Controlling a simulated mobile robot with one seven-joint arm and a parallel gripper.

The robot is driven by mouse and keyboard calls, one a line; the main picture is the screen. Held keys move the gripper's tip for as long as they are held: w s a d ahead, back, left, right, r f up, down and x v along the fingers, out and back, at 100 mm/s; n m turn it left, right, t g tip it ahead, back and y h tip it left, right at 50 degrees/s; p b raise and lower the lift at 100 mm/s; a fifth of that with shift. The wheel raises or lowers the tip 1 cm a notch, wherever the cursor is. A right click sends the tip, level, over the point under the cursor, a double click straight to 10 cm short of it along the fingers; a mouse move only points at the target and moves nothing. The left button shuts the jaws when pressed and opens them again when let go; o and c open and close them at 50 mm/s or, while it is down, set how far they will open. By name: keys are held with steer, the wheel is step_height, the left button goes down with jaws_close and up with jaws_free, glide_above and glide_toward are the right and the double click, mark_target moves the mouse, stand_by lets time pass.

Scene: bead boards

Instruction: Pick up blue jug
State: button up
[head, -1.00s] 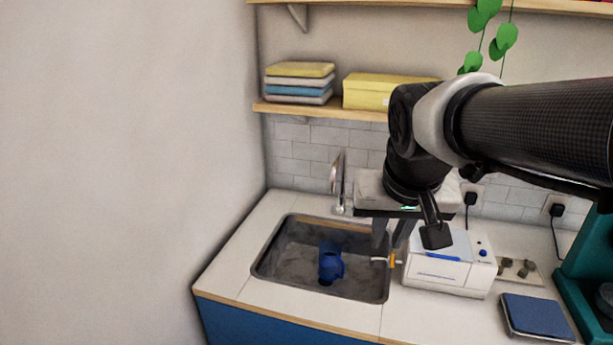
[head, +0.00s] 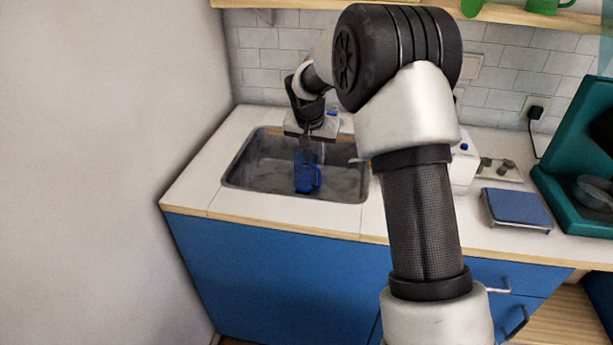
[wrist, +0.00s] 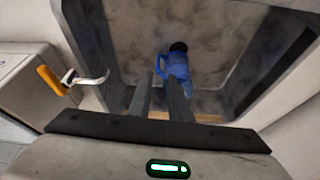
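The blue jug (head: 306,179) stands in the sink (head: 240,180), near the middle of the basin. My gripper (head: 305,148) points down over the sink, at the top of the jug in the head view. In the wrist view my gripper (wrist: 157,82) has a gap between its two fingers and nothing clearly between them. Whether a finger touches the jug cannot be told.
The sink walls surround the jug. A tap-like hook with an orange part (wrist: 52,80) is at the left of the wrist view. A white box (head: 464,168), a blue scale-like pad (head: 517,208) and a teal object (head: 575,170) stand on the counter to the right.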

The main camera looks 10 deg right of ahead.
glide_above(319, 177)
steer(key=s+a, duration=0.1)
steer(key=s, duration=0.1)
step_height(319, 177, down, 7)
steer(key=shift+s+a+f+b, duration=0.1)
steer(key=shift+s+f+b, duration=0.05)
steer(key=shift+b, duration=0.2)
steer(key=shift+d+b+x, duration=0.2)
steer(key=shift+b+x, duration=0.15)
steer(key=shift+x, duration=2.4)
jaws_close()
